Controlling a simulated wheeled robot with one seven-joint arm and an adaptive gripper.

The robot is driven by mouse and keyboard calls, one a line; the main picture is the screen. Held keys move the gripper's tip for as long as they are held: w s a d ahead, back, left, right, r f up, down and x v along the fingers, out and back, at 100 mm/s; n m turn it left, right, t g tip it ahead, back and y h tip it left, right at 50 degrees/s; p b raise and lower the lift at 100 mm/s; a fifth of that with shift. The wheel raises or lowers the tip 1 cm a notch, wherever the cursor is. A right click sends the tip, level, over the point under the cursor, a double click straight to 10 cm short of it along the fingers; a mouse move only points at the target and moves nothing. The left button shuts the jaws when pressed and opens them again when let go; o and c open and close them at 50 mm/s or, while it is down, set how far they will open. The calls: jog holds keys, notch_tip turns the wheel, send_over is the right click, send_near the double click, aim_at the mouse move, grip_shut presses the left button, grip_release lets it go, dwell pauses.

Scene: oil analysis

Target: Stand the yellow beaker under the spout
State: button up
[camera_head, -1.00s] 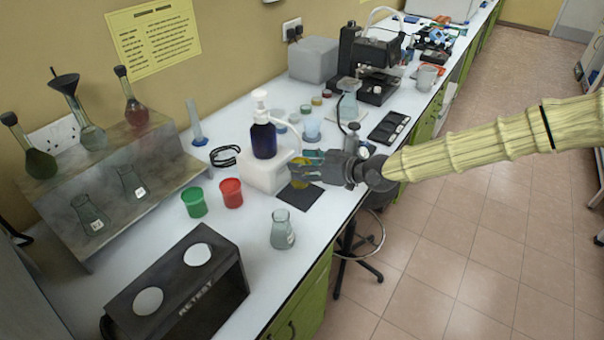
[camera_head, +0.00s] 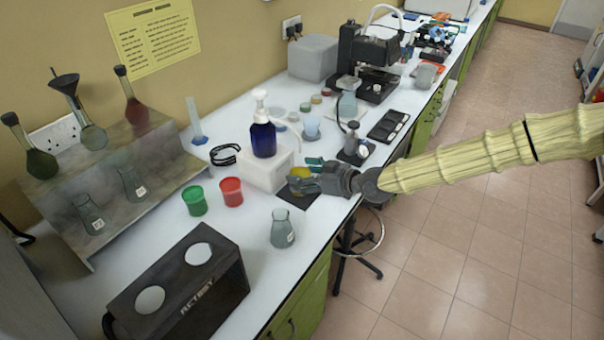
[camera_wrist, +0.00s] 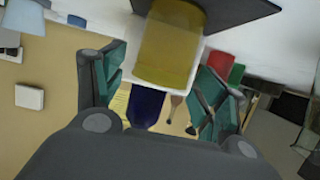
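The yellow beaker (camera_head: 299,172) stands at the black mat (camera_head: 310,200) beside the white block (camera_head: 262,176), partly hidden by a finger in the head view. In the wrist view the yellow beaker (camera_wrist: 170,45) sits between and beyond the fingertips, with a gap on each side. My gripper (camera_head: 308,175) is open; its green-padded fingers (camera_wrist: 163,68) are spread apart. The dark blue bottle (camera_head: 263,140) on the white block has a white pump head with a spout (camera_head: 262,101). I cannot tell whether the beaker is directly below the spout.
Green (camera_head: 194,201) and red (camera_head: 231,192) cups stand left of the block. A dark two-hole device (camera_head: 182,285) is at the front. Small jars and a microscope (camera_head: 375,60) lie behind.

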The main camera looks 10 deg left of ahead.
jog(key=shift+r, duration=0.2)
jog(key=shift+s+d, duration=0.1)
jog(key=shift+d, duration=0.3)
jog(key=b+v, duration=0.2)
jog(key=v, duration=0.9)
jog(key=shift+b, duration=0.35)
